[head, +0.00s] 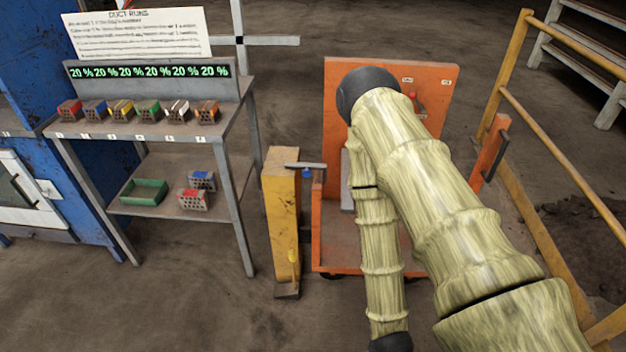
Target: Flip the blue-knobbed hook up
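The blue-knobbed hook is a flat grey bar (306,165) with a small blue knob (306,173) below it. It lies about level, from the top of a yellow post (281,215) toward the upright of an orange cart (425,85). Whether its far end is seated on the cart cannot be told. My arm reaches up from the lower right, bends at a dark joint, and a thinner part runs down to the bottom edge, right of the hook. My gripper's fingers do not show.
A grey shelf (160,128) with several coloured bricks and a green tray (144,191) stands left. A yellow railing (560,155) bounds the right. Floor is clear between shelf and post.

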